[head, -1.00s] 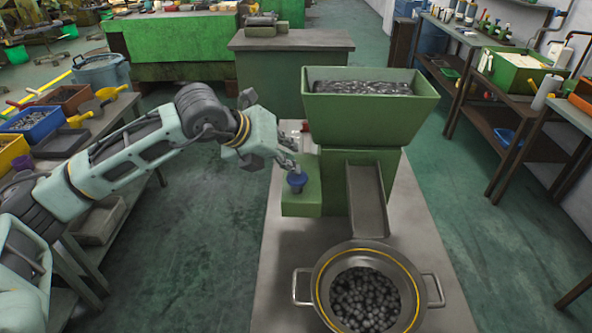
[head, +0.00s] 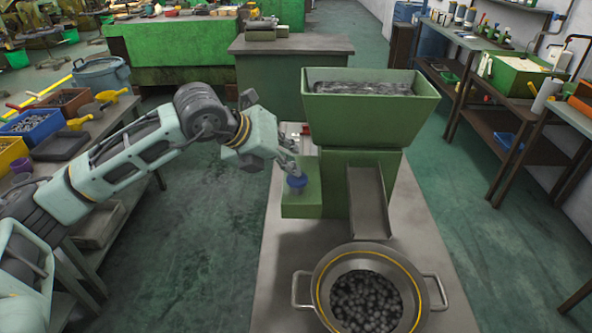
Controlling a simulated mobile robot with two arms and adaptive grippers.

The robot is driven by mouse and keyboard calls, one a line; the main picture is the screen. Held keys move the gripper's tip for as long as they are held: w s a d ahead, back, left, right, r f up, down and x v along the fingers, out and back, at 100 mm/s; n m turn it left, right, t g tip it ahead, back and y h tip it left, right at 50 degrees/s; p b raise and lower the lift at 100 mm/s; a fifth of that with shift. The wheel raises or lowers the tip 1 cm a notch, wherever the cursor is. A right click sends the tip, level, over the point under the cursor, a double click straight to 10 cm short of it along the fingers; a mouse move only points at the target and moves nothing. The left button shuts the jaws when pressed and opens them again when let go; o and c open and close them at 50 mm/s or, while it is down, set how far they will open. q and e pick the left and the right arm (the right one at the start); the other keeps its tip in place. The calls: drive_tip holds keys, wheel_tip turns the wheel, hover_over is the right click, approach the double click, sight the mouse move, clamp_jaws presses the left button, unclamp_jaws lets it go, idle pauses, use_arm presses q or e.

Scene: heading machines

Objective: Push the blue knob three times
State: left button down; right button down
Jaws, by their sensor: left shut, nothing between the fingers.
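The blue knob (head: 297,184) sits on top of a low green block at the left side of the green heading machine (head: 372,106). My left gripper (head: 296,169) is shut and empty, with its fingertips right at the top of the knob. Whether they touch it or hover just above, I cannot tell. The fingers partly hide the knob's far side. My right gripper is not in view.
A metal chute (head: 367,203) slopes down from the machine to a two-handled pot (head: 322,268) holding dark round pieces. A bench (head: 70,150) with coloured bins stands at left. Shelving (head: 520,130) lines the right wall. Green floor lies open on both sides.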

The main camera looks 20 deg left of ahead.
use_arm(q)
drive_tip(key=shift+f, duration=0.1)
wheel_tip(320, 180, up, 6)
drive_tip(key=p, duration=0.2)
drive_tip(key=shift+p, duration=0.35)
drive_tip(key=shift+w, duration=0.1)
idle(1.2)
idle(0.4)
